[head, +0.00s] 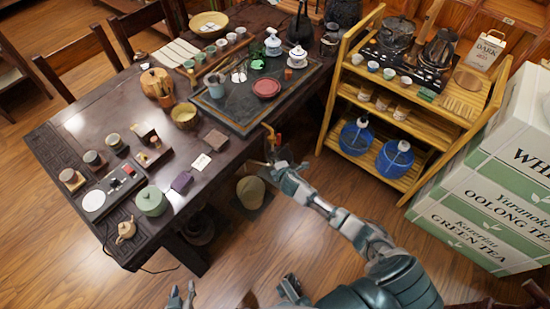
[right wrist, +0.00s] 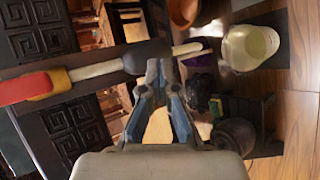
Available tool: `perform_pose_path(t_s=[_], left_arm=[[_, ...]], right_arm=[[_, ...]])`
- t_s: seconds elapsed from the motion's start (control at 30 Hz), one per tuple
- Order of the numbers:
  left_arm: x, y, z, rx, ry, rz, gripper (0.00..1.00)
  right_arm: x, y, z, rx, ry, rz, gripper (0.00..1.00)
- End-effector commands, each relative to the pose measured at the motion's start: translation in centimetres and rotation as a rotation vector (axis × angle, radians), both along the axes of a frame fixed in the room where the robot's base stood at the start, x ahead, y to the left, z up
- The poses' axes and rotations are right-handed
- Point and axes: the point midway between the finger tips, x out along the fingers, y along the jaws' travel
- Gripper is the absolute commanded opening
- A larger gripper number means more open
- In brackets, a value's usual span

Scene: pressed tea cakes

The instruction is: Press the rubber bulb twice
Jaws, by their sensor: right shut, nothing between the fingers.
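In the right wrist view a dark grey rubber bulb (right wrist: 147,56) sits on a pale tube (right wrist: 95,69) with a yellow collar (right wrist: 58,81) and a red end (right wrist: 24,88). My right gripper (right wrist: 158,64) is shut, with its fingertips at the bulb's lower right edge in that view; whether they touch it I cannot tell. In the head view my right gripper (head: 278,163) is beside the dark table's right edge, and the bulb is too small to make out. My left gripper (head: 182,295) is open and empty at the bottom of the head view.
A pale container (head: 250,190) stands below the right gripper. A wooden shelf (head: 340,92) with blue bottles (head: 394,158) stands right.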

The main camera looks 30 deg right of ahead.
Motion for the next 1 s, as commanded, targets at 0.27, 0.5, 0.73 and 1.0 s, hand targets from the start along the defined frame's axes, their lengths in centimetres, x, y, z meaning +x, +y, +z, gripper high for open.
perform_pose_path(t_s=[0.27,0.5,0.73,1.0], left_arm=[[0.0,0.2,-0.1,-0.002,0.0,0.001,0.4],[0.0,0.5,-0.3,-0.007,0.0,0.0,0.4],[0.0,0.2,-0.2,-0.003,0.001,0.001,0.4],[0.1,0.1,0.4,-0.002,-0.004,0.0,0.4]], right_arm=[[0.4,0.0,0.1,-0.007,0.0,-0.005,0.0],[0.5,0.5,0.3,-0.009,0.0,-0.003,0.0],[0.6,0.2,0.2,-0.005,-0.002,-0.002,0.0],[0.1,-1.0,0.0,-0.007,0.0,-0.006,0.0]])
